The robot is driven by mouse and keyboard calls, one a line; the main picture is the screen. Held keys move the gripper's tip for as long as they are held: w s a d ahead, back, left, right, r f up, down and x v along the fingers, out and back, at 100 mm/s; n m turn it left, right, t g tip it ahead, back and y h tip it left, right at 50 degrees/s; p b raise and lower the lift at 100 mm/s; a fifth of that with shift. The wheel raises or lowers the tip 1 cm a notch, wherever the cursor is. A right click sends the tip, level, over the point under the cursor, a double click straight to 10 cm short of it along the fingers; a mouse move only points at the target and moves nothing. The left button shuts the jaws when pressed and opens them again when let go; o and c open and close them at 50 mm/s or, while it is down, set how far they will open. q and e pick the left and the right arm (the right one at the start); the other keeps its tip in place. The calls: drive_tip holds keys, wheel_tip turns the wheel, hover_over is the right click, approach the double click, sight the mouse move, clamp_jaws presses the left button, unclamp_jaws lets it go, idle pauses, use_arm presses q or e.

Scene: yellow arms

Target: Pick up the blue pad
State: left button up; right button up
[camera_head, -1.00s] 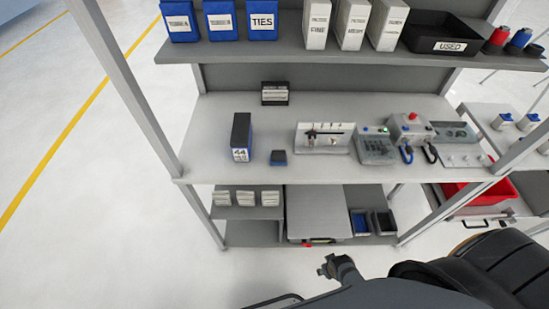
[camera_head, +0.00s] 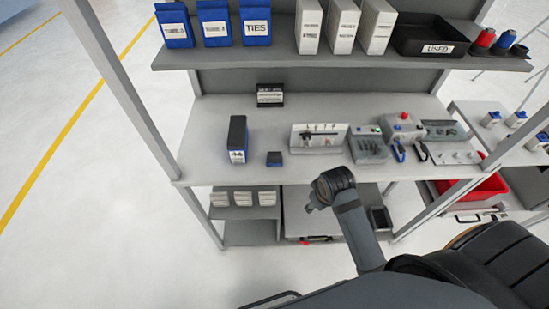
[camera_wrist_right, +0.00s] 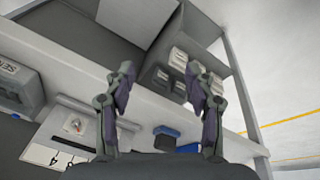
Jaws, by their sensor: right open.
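The blue pad (camera_head: 274,159) is a small block with a dark top and blue sides. It lies on the middle shelf near the front edge, right of an upright dark and blue box (camera_head: 238,138). In the right wrist view the pad (camera_wrist_right: 165,138) shows low in the picture, below the level of the fingertips. My right gripper (camera_wrist_right: 160,72) is open, with nothing between its fingers, and apart from the pad. In the head view my right arm (camera_head: 350,215) is raised in front of the shelf's front edge. My left gripper is out of view.
A white panel with tools (camera_head: 319,136) and grey control boxes (camera_head: 369,146) stand right of the pad. A small dark holder (camera_head: 269,95) stands behind it. The upper shelf (camera_head: 330,62) overhangs the back, with bins on it. The shelf in front of the pad is clear.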

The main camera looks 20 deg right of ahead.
drive_tip(key=w+a+r+n+g, duration=0.15)
drive_tip(key=w+n, duration=0.35)
drive_tip(key=w, duration=0.6)
drive_tip(key=n+g+y, duration=0.1)
drive_tip(key=n, duration=0.6)
approach(275, 154)
drive_tip(key=shift+w, duration=0.3)
drive_tip(key=f+b, duration=0.2)
drive_tip(key=shift+s+d+f+b, duration=0.1)
drive_tip(key=shift+s+f+b, duration=0.1)
drive_tip(key=shift+f+b, duration=0.2)
drive_tip(key=shift+f+p, duration=0.4)
drive_tip(key=shift+w+f, duration=0.2)
drive_tip(key=shift+f, duration=0.6)
drive_tip(key=shift+s+f+p, duration=0.1)
drive_tip(key=shift+f+p, duration=0.05)
drive_tip(key=shift+p, duration=0.2)
wheel_tip(275, 154, down, 4)
drive_tip(key=shift+p, duration=0.7)
drive_tip(key=shift+f, duration=0.45)
clamp_jaws()
drive_tip(key=shift+r, duration=0.15)
